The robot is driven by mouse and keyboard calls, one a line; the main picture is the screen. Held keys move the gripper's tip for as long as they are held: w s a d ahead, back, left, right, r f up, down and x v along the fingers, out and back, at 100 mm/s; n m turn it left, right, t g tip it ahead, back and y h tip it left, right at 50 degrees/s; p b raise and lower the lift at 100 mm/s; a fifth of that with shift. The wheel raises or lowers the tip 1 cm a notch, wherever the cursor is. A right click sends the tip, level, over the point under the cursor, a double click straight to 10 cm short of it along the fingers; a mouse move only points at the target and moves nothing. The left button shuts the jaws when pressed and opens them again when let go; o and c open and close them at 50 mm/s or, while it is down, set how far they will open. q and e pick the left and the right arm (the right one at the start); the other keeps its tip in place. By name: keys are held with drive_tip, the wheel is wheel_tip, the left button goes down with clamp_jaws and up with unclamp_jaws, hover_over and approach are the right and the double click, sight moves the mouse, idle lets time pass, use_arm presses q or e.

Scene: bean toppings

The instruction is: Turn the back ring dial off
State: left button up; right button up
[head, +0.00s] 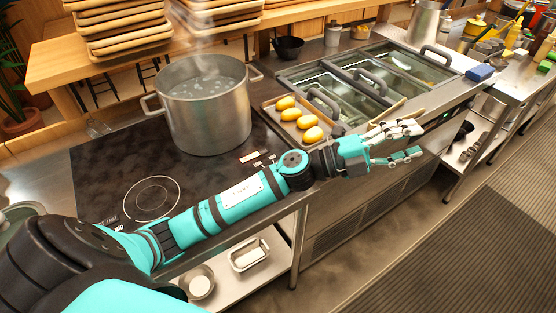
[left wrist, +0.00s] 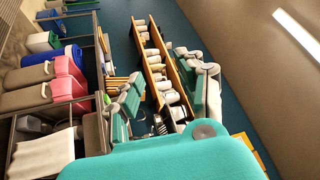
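A black cooktop (head: 100,170) has a large steel pot (head: 208,110) of bubbling, steaming liquid at its back. The pot covers the ring beneath it. The front ring (head: 152,198) is bare. Small light labels or controls (head: 250,156) lie near the cooktop's front edge, right of the pot and just behind my left arm. I cannot make out the back ring dial or its setting. My left gripper (head: 402,143) is open and empty, well right of these, reaching past the counter's front. Its spread fingers also show in the left wrist view (left wrist: 165,98). My right gripper is not in view.
A tray (head: 275,112) of yellow, potato-like items stands right of the pot. Lidded steel wells (head: 355,82) lie beyond it. A blue sponge (head: 480,73) is farther right. Shelves with pans (head: 249,254) are below. The aisle floor (head: 460,240) is clear.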

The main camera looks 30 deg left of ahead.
use_arm(q)
drive_tip(key=s+a+f+m+g+y, duration=0.4)
drive_tip(key=m+g+y, duration=0.3)
drive_tip(key=m+g, duration=0.55)
drive_tip(key=w+a+r+n+y, duration=0.1)
drive_tip(key=a+n+y, duration=0.2)
drive_tip(key=a+y, duration=1.45)
drive_tip(key=a+f+h+p, duration=0.1)
drive_tip(key=a+f+h, duration=0.1)
drive_tip(key=f, duration=0.3)
drive_tip(key=a+f+h+p, duration=0.1)
drive_tip(key=a+f+h, duration=0.1)
drive_tip(key=f, duration=0.4)
drive_tip(key=a+f+h+p, duration=0.1)
drive_tip(key=a+f+h, duration=0.1)
drive_tip(key=f, duration=0.3)
drive_tip(key=shift+w+f+m+h, duration=0.15)
drive_tip(key=shift+w+m+h, duration=0.1)
drive_tip(key=shift+h, duration=0.2)
clamp_jaws()
